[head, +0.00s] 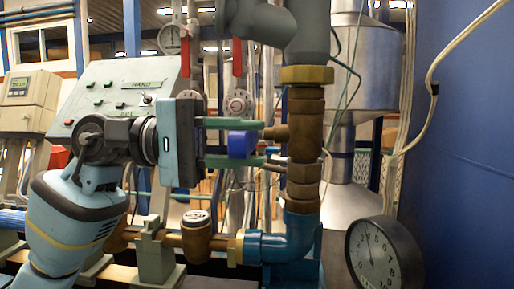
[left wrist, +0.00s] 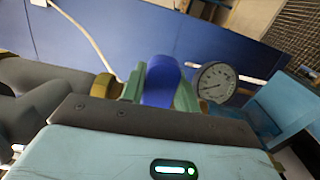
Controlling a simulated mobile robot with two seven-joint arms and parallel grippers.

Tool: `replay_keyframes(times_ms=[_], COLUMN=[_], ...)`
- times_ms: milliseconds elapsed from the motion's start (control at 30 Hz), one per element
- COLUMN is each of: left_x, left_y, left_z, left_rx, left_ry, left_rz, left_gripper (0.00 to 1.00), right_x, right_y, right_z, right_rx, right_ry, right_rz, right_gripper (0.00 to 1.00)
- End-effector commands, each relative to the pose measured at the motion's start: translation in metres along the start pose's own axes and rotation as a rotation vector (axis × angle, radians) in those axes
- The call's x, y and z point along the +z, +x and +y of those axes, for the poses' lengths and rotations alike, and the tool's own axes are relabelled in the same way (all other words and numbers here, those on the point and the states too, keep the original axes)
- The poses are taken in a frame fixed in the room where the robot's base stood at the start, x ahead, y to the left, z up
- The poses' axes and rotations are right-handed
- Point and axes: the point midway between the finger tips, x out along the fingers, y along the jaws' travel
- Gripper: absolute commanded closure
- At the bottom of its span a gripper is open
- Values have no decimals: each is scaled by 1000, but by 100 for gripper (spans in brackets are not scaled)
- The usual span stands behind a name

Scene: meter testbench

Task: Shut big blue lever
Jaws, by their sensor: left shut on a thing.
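The big blue lever (head: 241,144) shows as a blue block just left of the vertical brass pipe (head: 303,125). My left gripper (head: 256,143) comes in from the left, with its green fingers above and below the lever. It is shut on the lever. In the left wrist view the blue lever (left wrist: 161,82) stands up between the two green fingers (left wrist: 160,92). The fingers hide part of the lever and its joint to the valve. My right gripper is in neither view.
A grey pipe (head: 307,35) sits above the brass pipe, and a blue elbow (head: 292,240) below it. A round dial gauge (head: 378,257) stands at lower right. Red levers (head: 237,57) hang behind. A control panel (head: 125,95) is at left, and a blue wall (head: 465,150) at right.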

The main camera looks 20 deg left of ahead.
Motion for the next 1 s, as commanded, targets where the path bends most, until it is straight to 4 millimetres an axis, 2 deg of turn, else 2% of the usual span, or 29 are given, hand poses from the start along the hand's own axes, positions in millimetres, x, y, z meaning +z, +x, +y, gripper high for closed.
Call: replay_keyframes(times_ms=[300, 733, 767, 900, 1000], left_x=[-3, -3, -3, -3, -3], left_y=[-9, -10, -10, -10, -10], left_z=[-7, -8, -8, -8, -7], left_rx=[-3, -8, -8, -6, -4], left_ry=[52, 58, 58, 56, 55], left_rz=[1, -1, -1, -1, -1], left_gripper=[100, 100, 65, 47, 47], right_x=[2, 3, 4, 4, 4], right_y=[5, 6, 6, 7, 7], right_z=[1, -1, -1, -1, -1], right_rx=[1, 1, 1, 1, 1], right_ry=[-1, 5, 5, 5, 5], right_rz=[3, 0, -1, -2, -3], right_gripper=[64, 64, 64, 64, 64])
